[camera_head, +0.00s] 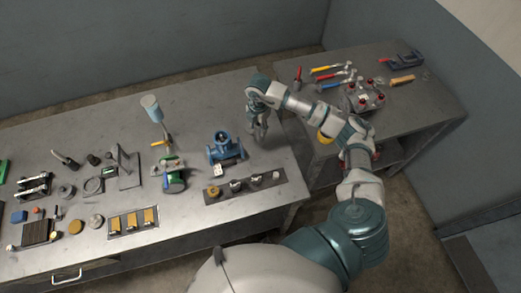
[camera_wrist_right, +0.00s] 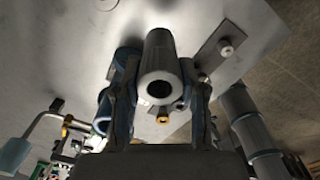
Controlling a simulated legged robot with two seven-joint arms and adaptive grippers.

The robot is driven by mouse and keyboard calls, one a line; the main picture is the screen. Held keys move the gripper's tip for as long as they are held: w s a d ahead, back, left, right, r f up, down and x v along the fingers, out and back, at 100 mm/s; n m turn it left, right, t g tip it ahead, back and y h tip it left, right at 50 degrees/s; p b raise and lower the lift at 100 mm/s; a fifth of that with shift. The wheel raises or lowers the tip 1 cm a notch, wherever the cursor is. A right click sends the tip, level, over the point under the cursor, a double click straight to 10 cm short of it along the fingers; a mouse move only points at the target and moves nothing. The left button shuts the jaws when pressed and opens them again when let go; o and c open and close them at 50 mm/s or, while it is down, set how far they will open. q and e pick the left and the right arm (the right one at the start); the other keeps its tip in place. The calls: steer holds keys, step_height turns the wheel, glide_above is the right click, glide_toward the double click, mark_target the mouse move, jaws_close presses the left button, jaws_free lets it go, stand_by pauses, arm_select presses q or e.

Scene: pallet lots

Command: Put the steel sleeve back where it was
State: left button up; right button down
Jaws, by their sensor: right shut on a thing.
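My right gripper (camera_head: 260,132) is over the right end of the near bench, to the right of the blue valve body. In the right wrist view its fingers (camera_wrist_right: 160,92) are closed on the steel sleeve (camera_wrist_right: 159,50), a grey hollow tube with its open end facing the camera. The sleeve is hard to make out in the head view. A dark strip (camera_head: 227,191) with several small fittings lies at the bench's front edge. It also shows in the wrist view (camera_wrist_right: 208,57), partly hidden behind the sleeve. My left gripper is not in view.
The blue valve body (camera_head: 225,148) stands left of the right gripper. A second bench (camera_head: 425,100) at right holds hammers and a clamp.

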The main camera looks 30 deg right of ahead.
step_height(320, 180, down, 10)
steer(key=shift+d+r+m+p, duration=0.1)
steer(key=shift+r+m+p, duration=0.05)
steer(key=shift+m+p, duration=0.85)
steer(key=shift+d+f, duration=0.15)
steer(key=shift+f, duration=0.05)
steer(key=c, duration=0.7)
jaws_free()
steer(key=shift+o, duration=0.2)
steer(key=shift+a, duration=0.2)
steer(key=shift+r, duration=0.2)
step_height(320, 180, up, 12)
steer(key=b, duration=0.2)
steer(key=shift+f, duration=0.15)
